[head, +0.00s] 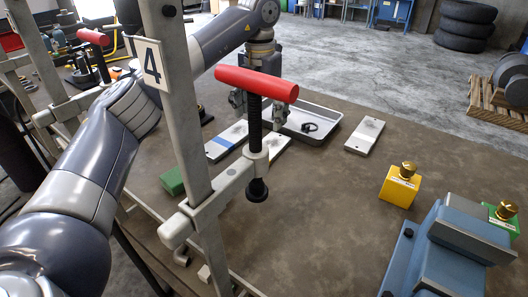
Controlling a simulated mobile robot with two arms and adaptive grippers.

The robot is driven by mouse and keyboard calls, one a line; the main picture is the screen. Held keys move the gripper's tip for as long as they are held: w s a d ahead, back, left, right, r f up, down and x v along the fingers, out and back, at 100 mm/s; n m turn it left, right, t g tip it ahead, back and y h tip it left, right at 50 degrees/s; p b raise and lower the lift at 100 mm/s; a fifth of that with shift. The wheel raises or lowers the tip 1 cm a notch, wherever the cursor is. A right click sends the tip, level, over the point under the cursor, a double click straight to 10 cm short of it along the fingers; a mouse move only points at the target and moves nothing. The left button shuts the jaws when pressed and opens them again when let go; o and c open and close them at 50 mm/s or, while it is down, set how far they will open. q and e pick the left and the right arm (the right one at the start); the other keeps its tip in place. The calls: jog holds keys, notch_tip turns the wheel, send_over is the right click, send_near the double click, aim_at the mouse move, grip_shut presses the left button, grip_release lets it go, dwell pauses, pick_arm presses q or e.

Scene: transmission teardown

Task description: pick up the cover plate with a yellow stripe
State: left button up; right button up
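A pale cover plate (273,150) lies on the bench behind a clamp screw, which hides part of it. A yellow-orange stripe seems to show at its near part. A second pale plate with a blue stripe (222,146) lies just left of it. A third pale plate (365,135) lies apart to the right, with no coloured stripe I can make out. My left gripper (259,110) points down above the far end of the first plate. Its fingers are spread apart, with nothing seen between them, though the clamp's red handle and screw cover its middle. My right gripper is out of view.
A clamp with a red handle (256,84) and a post marked 4 (152,64) stand in front. A grey tray (329,137) holds a black ring. A green block (172,181), yellow block (398,188) and blue fixture (440,245) stand around. The bench middle is clear.

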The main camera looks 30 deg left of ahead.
pick_arm(q)
jog(key=f, duration=0.4)
jog(key=shift+s+f, duration=0.2)
jog(key=shift+f, duration=0.15)
jog(key=f, duration=0.1)
jog(key=f+p, duration=0.1)
jog(key=f, duration=0.2)
jog(key=shift+w+d+f+p, duration=0.25)
jog(key=shift+d+f+p, duration=0.1)
jog(key=shift+f, duration=0.45)
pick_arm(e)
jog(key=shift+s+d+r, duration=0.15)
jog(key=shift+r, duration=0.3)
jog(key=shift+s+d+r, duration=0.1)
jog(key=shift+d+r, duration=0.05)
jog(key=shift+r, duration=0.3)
pick_arm(q)
jog(key=shift+c, duration=0.3)
jog(key=c, duration=1.3)
jog(key=shift+r, duration=0.1)
jog(key=shift+c, duration=1.4)
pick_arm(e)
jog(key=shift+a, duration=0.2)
